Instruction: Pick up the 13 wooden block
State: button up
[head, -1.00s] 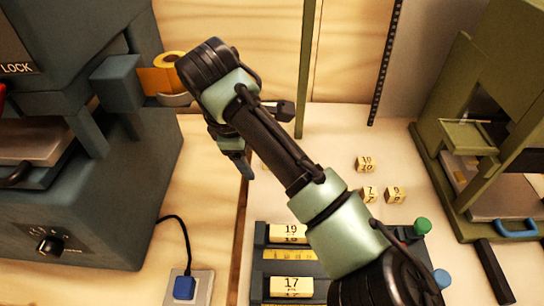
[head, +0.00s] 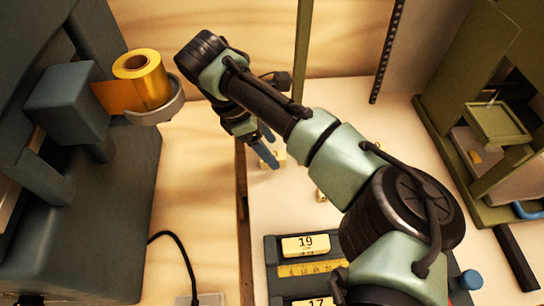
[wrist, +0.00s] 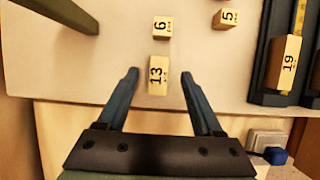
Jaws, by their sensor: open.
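The 13 wooden block (wrist: 158,77) is a pale block with a black number, lying on the white table. In the wrist view it sits between the spread blue-grey fingers of my gripper (wrist: 160,72), near their tips, with a gap on each side. In the head view my gripper (head: 267,147) points down at a pale block (head: 280,158) that its fingers partly hide; the number there cannot be read. My gripper is open and holds nothing.
Blocks 6 (wrist: 162,27) and 5 (wrist: 226,18) lie close by. A dark rack (head: 271,268) holds block 19 (head: 305,245) and block 17. A gold foil roll (head: 145,82) is on the machine at left. A green press (head: 445,115) stands at right. A thin green post (head: 303,60) rises behind.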

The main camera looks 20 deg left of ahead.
jog(key=x, duration=0.2)
jog(key=shift+f, duration=0.3)
grip_shut()
